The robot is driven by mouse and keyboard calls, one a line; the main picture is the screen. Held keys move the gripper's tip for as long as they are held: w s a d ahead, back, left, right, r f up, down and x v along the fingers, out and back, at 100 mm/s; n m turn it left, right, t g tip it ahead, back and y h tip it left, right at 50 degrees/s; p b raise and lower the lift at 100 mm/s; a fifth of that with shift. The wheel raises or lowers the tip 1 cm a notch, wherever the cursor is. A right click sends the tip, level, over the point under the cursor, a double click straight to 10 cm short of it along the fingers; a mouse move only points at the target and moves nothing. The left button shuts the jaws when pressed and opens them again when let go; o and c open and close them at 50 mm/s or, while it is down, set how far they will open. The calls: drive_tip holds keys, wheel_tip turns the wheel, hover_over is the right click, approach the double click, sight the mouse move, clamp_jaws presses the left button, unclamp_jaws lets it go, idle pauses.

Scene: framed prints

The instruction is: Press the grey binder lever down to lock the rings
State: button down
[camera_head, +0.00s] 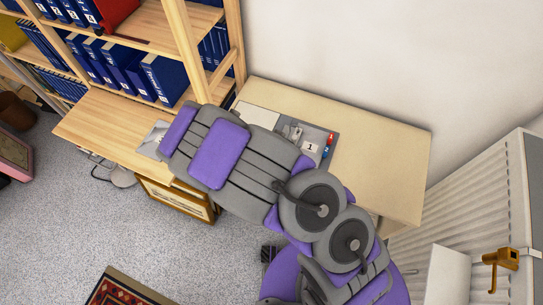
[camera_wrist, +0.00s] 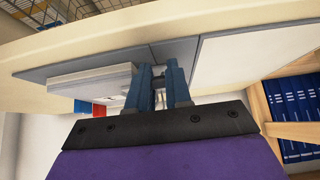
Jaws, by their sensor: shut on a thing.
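The open grey binder (camera_head: 322,130) lies on the pale desk, with its metal ring mechanism (camera_head: 296,131) and a paper marked "1" (camera_head: 311,147) showing beside my arm. In the wrist view the binder's grey cover (camera_wrist: 172,52) lies beyond my fingers, with a thick paper stack (camera_wrist: 90,86) to the left. My gripper (camera_wrist: 158,75) is at the binder's middle, its two blue-grey fingers closed on a small part between them, which looks like the lever. The fingers mostly hide it, so its angle cannot be told. My arm hides the gripper in the head view.
The desk (camera_head: 385,150) is clear right of the binder. Small red and blue items (camera_head: 328,142) sit at the binder's right side. A wooden shelf (camera_head: 185,45) with blue binders (camera_head: 165,78) stands at upper left. A wall rises behind the desk.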

drive_tip(key=c, duration=1)
unclamp_jaws()
drive_tip(key=shift+c, duration=0.2)
drive_tip(key=p+v, duration=1.4)
drive_tip(key=v, duration=0.3)
drive_tip(key=shift+a+p, duration=0.2)
drive_tip(key=shift+p, duration=0.1)
drive_tip(key=shift+r, duration=0.1)
